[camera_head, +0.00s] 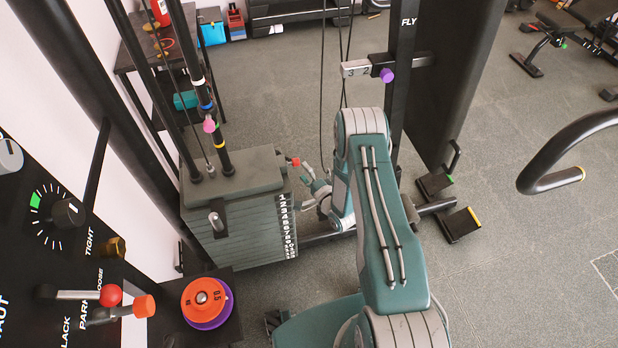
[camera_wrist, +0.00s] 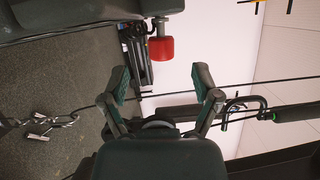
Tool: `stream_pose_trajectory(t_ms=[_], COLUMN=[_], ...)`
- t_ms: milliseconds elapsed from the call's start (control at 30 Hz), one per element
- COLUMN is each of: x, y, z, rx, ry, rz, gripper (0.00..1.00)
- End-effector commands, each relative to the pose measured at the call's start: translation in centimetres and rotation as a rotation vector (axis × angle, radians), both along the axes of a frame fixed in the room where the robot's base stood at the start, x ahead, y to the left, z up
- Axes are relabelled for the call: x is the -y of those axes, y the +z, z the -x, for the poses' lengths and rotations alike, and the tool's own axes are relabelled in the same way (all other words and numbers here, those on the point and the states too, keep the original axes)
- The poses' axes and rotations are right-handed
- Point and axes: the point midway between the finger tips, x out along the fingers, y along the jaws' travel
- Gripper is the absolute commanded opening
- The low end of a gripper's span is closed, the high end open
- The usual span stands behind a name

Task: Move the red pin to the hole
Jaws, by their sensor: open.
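The red pin (camera_head: 295,161) shows as a small red knob at the upper right edge of the grey weight stack (camera_head: 225,222). In the wrist view the red pin (camera_wrist: 160,49) is a short red cylinder beyond the fingertips, roughly midway between them. My gripper (camera_head: 306,187) is to the right of the stack, close to the pin. In the wrist view my gripper (camera_wrist: 161,79) has its fingers spread wide with nothing between them. A numbered strip (camera_head: 287,226) runs down the stack's right side. Its individual holes are too small to make out.
A black control panel (camera_head: 50,210) with a dial and levers stands at left. Orange and purple discs (camera_head: 205,300) lie in front of the stack. A black upright (camera_head: 402,70) stands behind my arm. A metal chain (camera_wrist: 45,127) hangs at left in the wrist view.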

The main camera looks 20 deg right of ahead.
Motion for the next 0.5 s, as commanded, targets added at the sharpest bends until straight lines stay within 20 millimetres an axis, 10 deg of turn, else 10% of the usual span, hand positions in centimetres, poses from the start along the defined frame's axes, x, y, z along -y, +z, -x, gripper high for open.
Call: stream_pose_trajectory(t_ms=[500], x=[-1.5], y=[0.1], z=[-4.0], rx=[0.0], ry=[0.001], rz=[0.001], gripper=[0.8])
